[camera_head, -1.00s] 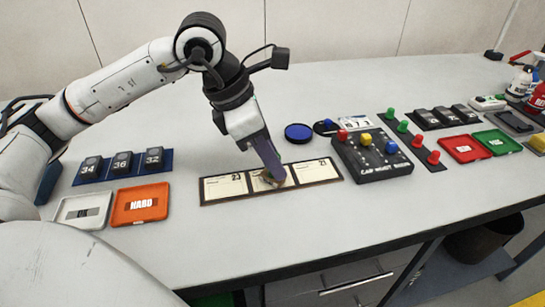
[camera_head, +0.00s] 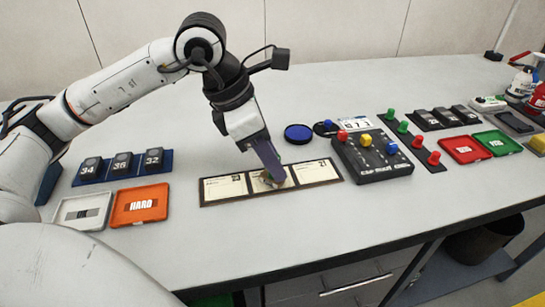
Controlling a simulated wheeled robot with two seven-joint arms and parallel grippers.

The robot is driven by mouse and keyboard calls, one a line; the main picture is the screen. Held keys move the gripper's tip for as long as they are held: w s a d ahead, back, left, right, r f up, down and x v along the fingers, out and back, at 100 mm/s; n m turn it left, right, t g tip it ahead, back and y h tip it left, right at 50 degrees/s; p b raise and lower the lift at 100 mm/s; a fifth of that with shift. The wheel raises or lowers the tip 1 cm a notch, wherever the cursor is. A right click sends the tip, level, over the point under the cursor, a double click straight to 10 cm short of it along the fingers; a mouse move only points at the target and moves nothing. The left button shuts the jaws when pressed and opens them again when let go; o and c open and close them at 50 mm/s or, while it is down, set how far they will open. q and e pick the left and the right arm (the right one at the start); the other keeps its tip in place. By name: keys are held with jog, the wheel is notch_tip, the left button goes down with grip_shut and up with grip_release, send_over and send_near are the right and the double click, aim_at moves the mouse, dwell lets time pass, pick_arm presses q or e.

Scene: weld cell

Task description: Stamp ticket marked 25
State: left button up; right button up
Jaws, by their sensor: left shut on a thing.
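Three cream tickets lie in a row on a dark board (camera_head: 208,203) in the middle of the table. The left ticket (camera_head: 225,187) has a number at its upper right that is too blurred to read surely. The right ticket (camera_head: 316,172) seems to carry a 21. The middle ticket (camera_head: 259,186) is mostly covered, so its number is hidden. My left gripper (camera_head: 272,178) points down onto the middle ticket, shut on a small brownish thing, probably a stamp, which seems to touch the ticket. A round blue pad (camera_head: 298,133) lies behind the board. My right gripper is not in view.
Left stand a blue rack (camera_head: 112,179) of dark number blocks, a grey tray (camera_head: 83,211) and an orange tray (camera_head: 140,204). Right are a black button box (camera_head: 372,155), coloured pegs, a red tray (camera_head: 467,149) and a green tray (camera_head: 497,142). The table front is clear.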

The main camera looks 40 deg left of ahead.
pick_arm(q)
jog(key=shift+r+p, duration=2.5)
jog(key=shift+r, duration=1)
jog(key=shift+f, duration=0.1)
